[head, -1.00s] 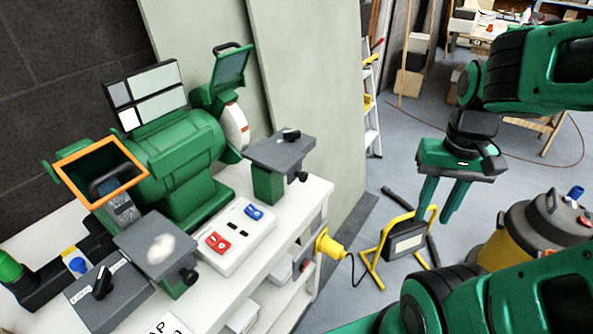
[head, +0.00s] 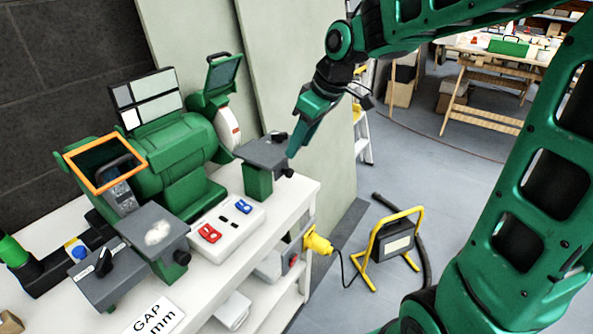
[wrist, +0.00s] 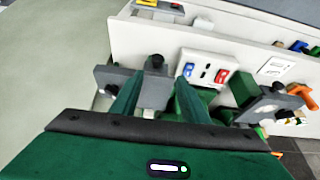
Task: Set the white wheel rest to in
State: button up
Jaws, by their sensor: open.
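The white wheel (head: 229,128) is at the right end of the green grinder (head: 178,150). Its rest is a grey plate (head: 262,152) on a green post, with a black knob on top and another at its side. A gap between plate and wheel is hard to judge. My gripper (head: 298,143) is at the right end of this plate, fingers pointing down, open. In the wrist view my gripper's fingers (wrist: 157,102) are spread, with the grey plate (wrist: 151,88) showing between and beyond them. I cannot tell whether they touch it.
A white switch box (head: 226,222) with red and blue switches stands in front of the grinder. A second grey rest (head: 150,232) sits by the orange-framed guard (head: 105,163) at left. A yellow plug (head: 318,243) sticks out from the bench edge. A work lamp (head: 393,245) stands on the floor.

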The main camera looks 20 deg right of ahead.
aim_at(291, 169)
jog(key=x, duration=0.6)
jog(key=d+x, duration=0.1)
jog(key=x, duration=0.3)
jog(key=shift+w+f, duration=0.1)
jog(key=shift+f, duration=0.15)
